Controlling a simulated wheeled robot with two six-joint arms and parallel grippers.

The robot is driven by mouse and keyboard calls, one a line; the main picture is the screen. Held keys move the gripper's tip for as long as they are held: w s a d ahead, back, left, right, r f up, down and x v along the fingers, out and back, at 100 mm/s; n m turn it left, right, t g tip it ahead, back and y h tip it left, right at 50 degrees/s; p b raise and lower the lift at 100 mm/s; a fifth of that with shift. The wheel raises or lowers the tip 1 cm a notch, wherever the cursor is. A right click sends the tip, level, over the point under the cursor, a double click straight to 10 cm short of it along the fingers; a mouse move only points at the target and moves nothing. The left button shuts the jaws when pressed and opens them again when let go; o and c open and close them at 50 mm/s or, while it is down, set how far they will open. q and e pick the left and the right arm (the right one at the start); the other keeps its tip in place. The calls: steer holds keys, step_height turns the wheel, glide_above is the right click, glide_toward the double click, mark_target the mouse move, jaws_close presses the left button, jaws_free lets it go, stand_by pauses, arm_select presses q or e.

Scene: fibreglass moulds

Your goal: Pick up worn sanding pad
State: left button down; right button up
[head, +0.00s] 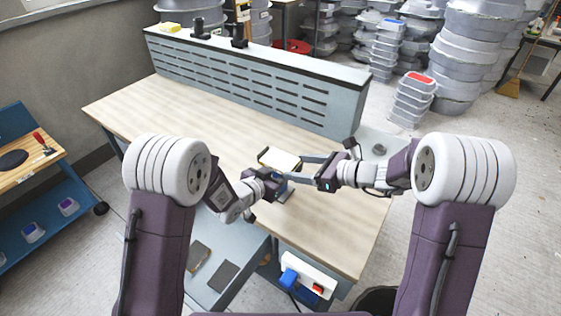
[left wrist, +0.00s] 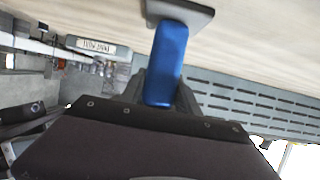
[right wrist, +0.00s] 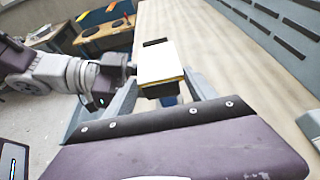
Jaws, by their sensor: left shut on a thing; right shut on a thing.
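A pale pad (head: 280,158) with a yellowish edge and a dark underside is above the wooden table. In the right wrist view the pad (right wrist: 160,62) lies between the fingers of my right gripper (right wrist: 162,88), which is shut on it. My left gripper (head: 280,182) is shut on the blue handle (left wrist: 166,62) of a tool with a flat grey plate (left wrist: 190,14). The tool is just below and beside the pad; I cannot tell whether they touch. A brown pad (head: 198,255) and a dark grey pad (head: 222,275) lie on a grey surface at the lower left.
The wooden table (head: 190,120) is mostly clear, with a slotted grey panel (head: 255,83) along its back. A white box with a blue plug and red switch (head: 308,280) is at its near edge. A blue cart (head: 35,205) stands left. Stacked moulds fill the back right.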

step_height(320, 180, up, 10)
steer(key=shift+r, duration=0.1)
arm_select(q)
steer(key=c, duration=0.8)
jaws_free()
steer(key=v, duration=0.7)
steer(key=shift+s+a+r, duration=0.1)
steer(key=shift+s, duration=0.05)
